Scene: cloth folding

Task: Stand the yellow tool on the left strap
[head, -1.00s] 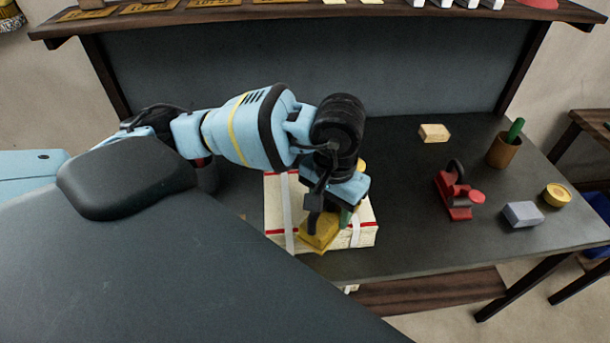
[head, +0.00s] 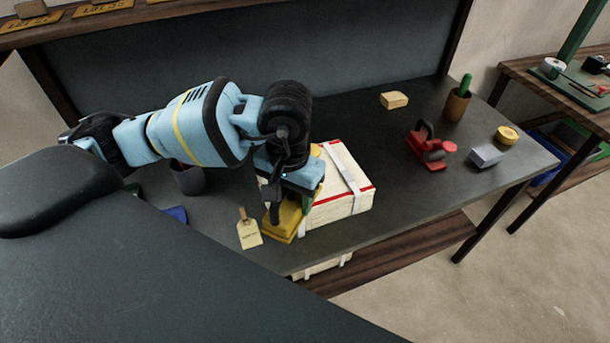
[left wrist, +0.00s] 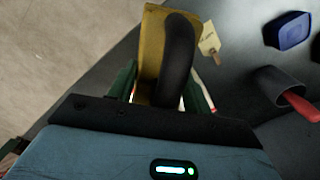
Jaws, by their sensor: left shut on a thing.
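The yellow tool (head: 282,230) has a yellow body and a black curved handle, which shows in the left wrist view (left wrist: 179,62). My left gripper (head: 289,205) is shut on it, with green fingers on both sides of it in the left wrist view. The tool is at the left end of a cream box (head: 336,208) with red edge lines. The left strap (head: 304,224) is mostly hidden behind the gripper and tool. The right strap (head: 346,165) is bare. I cannot tell whether the tool touches the box. My right gripper is not in view.
A paper tag (head: 249,234) lies left of the box, near the table's front edge. A dark cup (head: 188,178) and a blue item (head: 177,214) are further left. A red tool (head: 430,148), grey block (head: 486,156) and brown pot (head: 457,105) stand right. Table between is clear.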

